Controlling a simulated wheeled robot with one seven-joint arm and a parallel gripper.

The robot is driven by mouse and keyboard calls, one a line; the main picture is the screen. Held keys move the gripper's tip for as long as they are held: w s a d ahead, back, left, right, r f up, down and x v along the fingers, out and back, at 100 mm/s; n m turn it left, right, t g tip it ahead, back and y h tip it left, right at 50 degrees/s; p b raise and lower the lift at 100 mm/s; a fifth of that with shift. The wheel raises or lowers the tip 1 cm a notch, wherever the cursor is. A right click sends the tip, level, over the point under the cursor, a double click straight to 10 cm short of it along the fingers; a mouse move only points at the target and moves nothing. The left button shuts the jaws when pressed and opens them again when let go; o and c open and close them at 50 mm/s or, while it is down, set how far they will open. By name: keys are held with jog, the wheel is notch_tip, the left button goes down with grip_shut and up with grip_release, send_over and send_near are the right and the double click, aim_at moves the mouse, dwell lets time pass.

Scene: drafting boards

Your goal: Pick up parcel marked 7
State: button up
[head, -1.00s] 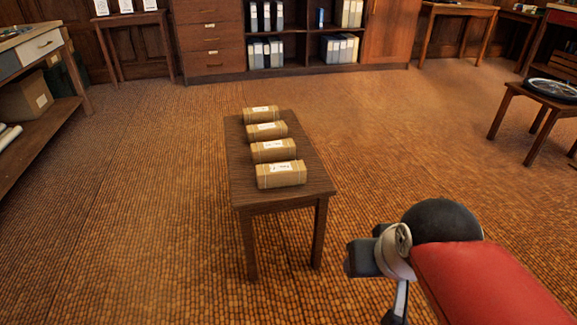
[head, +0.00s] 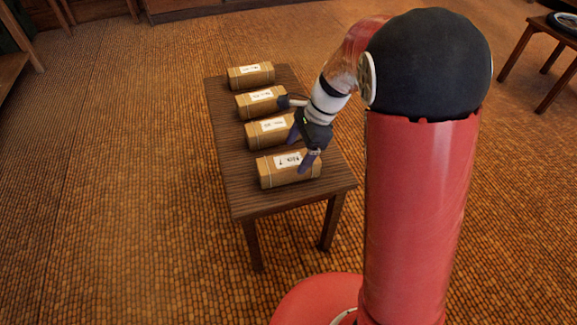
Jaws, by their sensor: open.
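Several brown wrapped parcels with white labels lie in a row on a small dark wooden table (head: 225,170). They are the nearest parcel (head: 272,177), the second parcel (head: 257,137), the third parcel (head: 248,108) and the farthest parcel (head: 242,78). The marks on the labels are too small to read, so I cannot tell which is the parcel marked 7. My gripper (head: 301,150) is open and points down at the right ends of the nearest and second parcels. One finger overlaps the nearest parcel in the picture, the other the second. I cannot tell whether either finger touches.
The front and left parts of the table top are bare. A stool (head: 555,38) stands at the upper right. Patterned floor (head: 110,200) lies open to the left of the table. My arm hides the floor to its right.

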aim_at(289, 160)
jog(key=x, duration=0.7)
jog(key=shift+w+a+r, duration=0.15)
jog(key=shift+w+a, duration=0.1)
jog(key=shift+a, duration=0.05)
jog(key=c, duration=1.4)
